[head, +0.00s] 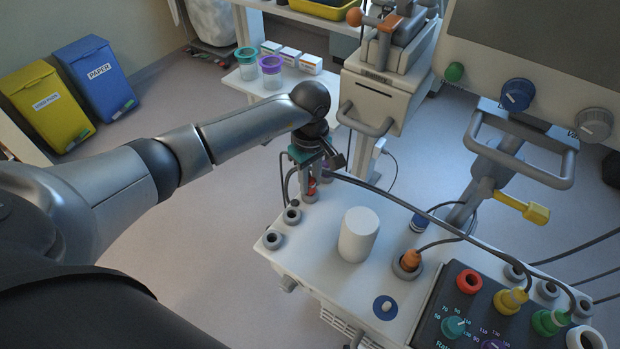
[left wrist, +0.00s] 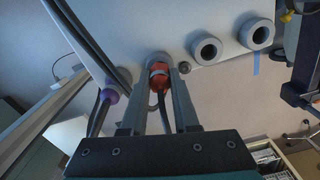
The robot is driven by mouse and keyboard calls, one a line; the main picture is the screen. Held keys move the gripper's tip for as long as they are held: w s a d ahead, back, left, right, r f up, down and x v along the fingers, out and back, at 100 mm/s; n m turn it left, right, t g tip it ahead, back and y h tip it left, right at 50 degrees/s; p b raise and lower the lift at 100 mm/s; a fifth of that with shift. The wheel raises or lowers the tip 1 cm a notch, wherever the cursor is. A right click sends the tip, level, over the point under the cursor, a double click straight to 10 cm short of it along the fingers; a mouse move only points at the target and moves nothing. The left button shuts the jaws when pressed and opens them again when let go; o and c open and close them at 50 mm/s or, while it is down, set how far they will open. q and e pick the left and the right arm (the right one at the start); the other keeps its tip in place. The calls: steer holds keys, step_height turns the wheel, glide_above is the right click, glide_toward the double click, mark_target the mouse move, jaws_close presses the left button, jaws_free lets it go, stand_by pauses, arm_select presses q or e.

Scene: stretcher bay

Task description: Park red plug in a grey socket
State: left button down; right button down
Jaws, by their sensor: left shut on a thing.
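The red plug (head: 312,186) is between the fingers of my left gripper (head: 311,190), at the far left edge of the white cart top. The left wrist view shows the red plug (left wrist: 160,81) gripped between both fingers, its tip at a grey socket ring (left wrist: 158,59). I cannot tell how deep it sits. Two empty grey sockets, one nearer the gripper (head: 292,215) and one at the corner (head: 272,239), lie along the same edge. They also show in the left wrist view (left wrist: 207,48). My right gripper is not in view.
A purple plug (left wrist: 109,96) with its cable is close beside my left gripper. A white cylinder (head: 358,235) and an orange plug (head: 411,260) stand on the cart. A dark panel (head: 440,330) has a red socket (head: 469,281) and yellow and green plugs. Cables cross the top.

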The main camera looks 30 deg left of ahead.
arm_select(q)
steer(key=shift+f, duration=0.35)
steer(key=c, duration=0.6)
jaws_free()
